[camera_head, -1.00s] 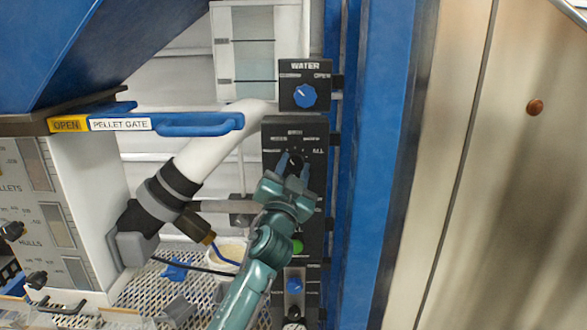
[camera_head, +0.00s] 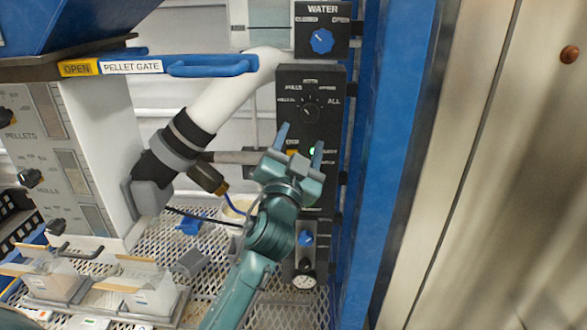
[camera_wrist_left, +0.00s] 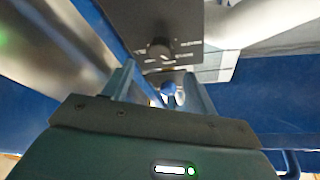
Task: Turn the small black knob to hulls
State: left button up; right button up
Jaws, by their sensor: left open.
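The small black knob (camera_head: 310,112) sits on the upper part of a black control panel (camera_head: 288,130), inside a ring of small labels, with ALL at its right. It also shows in the left wrist view (camera_wrist_left: 159,50). I cannot clearly tell which label its pointer faces. My left gripper (camera_head: 299,141) is open and empty, with its fingertips just below the knob in the head view and apart from it. It also shows in the left wrist view (camera_wrist_left: 160,80). My right gripper is not in view.
A blue WATER knob (camera_head: 321,41) sits above the panel. A lit green button (camera_head: 315,152) is partly behind my fingers. A blue PELLET GATE handle (camera_head: 212,66) and a white pipe (camera_head: 232,92) are at left. A blue post (camera_head: 385,150) stands close at right.

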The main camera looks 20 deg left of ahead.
pick_arm(q)
jog(key=b+v, duration=0.1)
jog(key=v, duration=0.4)
jog(key=shift+s+f, duration=0.1)
jog(key=shift+s, duration=0.2)
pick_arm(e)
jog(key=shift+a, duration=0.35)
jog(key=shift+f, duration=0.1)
pick_arm(q)
jog(key=s+d+f+g+h, duration=0.1)
jog(key=s+f+g, duration=0.15)
jog(key=f, duration=0.75)
jog(key=s+f+g+h, duration=0.2)
jog(key=f+g, duration=0.1)
jog(key=f, duration=0.6)
jog(key=s+d+f+n+g+h, duration=0.2)
jog(key=s+f+g, duration=0.4)
jog(key=s+f, duration=1.1)
notch_tip(320, 180, down, 2)
jog(key=shift+s+f, duration=0.1)
jog(key=shift+s, duration=0.15)
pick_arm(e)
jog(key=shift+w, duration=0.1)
